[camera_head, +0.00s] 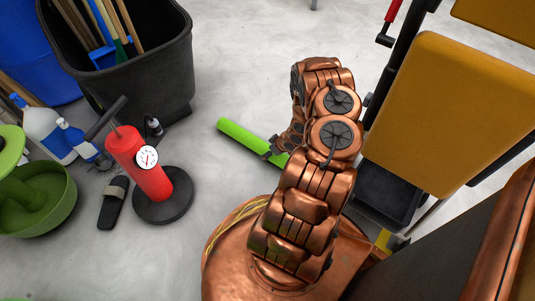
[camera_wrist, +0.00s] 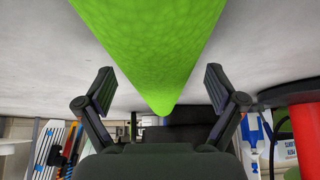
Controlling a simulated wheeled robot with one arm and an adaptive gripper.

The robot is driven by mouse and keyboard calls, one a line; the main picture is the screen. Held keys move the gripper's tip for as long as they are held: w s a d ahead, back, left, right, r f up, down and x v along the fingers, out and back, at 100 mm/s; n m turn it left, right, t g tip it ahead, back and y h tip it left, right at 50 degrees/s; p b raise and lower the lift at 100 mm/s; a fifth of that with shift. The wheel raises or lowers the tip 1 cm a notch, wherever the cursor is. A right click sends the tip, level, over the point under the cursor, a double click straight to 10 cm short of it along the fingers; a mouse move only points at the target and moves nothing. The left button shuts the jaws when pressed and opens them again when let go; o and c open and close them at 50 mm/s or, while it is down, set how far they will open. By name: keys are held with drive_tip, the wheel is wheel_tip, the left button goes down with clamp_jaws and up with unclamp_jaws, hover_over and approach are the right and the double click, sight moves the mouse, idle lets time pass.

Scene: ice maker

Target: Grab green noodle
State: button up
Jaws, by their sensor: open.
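The green noodle (camera_head: 240,135) lies on the grey floor in the head view, its right part hidden behind my arm. In the wrist view the green noodle (camera_wrist: 150,50) fills the upper middle and narrows to an end between the fingers. My gripper (camera_wrist: 160,90) is open, with one finger on each side of the noodle and visible gaps to it. In the head view my gripper (camera_head: 272,153) is at the noodle, partly hidden by my arm. I cannot tell whether it touches the noodle.
A red pump (camera_head: 150,178) on a black round base stands left of the noodle. A black bin (camera_head: 150,60) with wooden handles is behind it. Spray bottles (camera_head: 75,140) and a green bowl (camera_head: 45,205) are at the left. A yellow-panelled cart (camera_head: 445,105) stands at the right.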

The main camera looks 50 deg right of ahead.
drive_tip(key=shift+x, duration=0.85)
drive_tip(key=c, duration=1.3)
drive_tip(key=shift+o, duration=0.2)
drive_tip(key=shift+r, duration=0.15)
